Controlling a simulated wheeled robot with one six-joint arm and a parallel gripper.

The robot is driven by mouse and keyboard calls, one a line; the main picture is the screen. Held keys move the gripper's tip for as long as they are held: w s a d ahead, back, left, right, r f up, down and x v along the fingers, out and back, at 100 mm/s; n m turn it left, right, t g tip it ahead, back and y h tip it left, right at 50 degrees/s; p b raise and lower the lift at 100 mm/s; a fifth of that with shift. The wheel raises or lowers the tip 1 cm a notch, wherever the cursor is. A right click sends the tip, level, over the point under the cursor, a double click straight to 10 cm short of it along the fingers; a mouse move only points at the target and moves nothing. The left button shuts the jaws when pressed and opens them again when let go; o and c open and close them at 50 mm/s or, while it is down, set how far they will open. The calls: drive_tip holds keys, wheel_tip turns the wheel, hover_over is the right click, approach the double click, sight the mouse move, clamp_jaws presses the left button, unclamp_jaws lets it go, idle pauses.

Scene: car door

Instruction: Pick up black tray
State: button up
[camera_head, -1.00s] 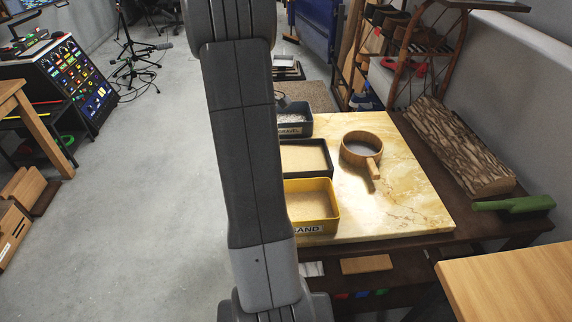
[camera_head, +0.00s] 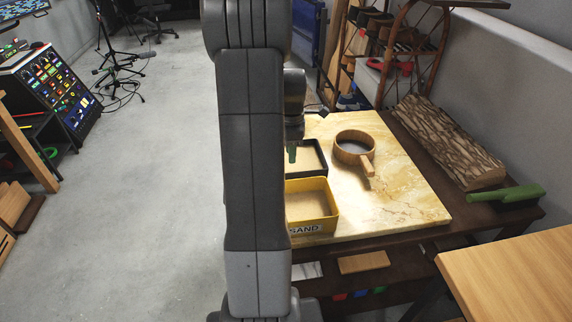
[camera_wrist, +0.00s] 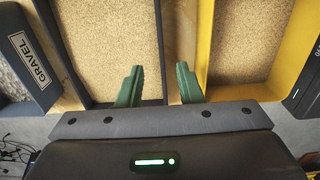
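The black tray (camera_head: 322,157) holds tan, grainy material and sits on the marble-look board; my arm hides its left part in the head view. In the wrist view its dark wall (camera_wrist: 159,40) runs between my two green fingers. My gripper (camera_wrist: 159,86) is open and empty, one finger over the tray's inner side and the other over the gap beside the yellow tray. In the head view a green fingertip shows at the tray's back left, beside my arm. I cannot tell how far the fingers are above the rim.
The yellow sand tray (camera_head: 332,222) stands close in front of the black tray. The gravel tray (camera_wrist: 33,58) is on its other side. A wooden round pan (camera_head: 354,148) with a handle lies to the right. A log (camera_head: 450,142) and a green bottle-shaped item (camera_head: 505,195) lie farther right.

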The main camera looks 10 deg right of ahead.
wheel_tip(320, 180, down, 9)
drive_tip(key=shift+s+r, duration=0.1)
drive_tip(key=shift+r, duration=0.05)
clamp_jaws()
idle(0.4)
drive_tip(key=shift+r, duration=0.1)
idle(1.1)
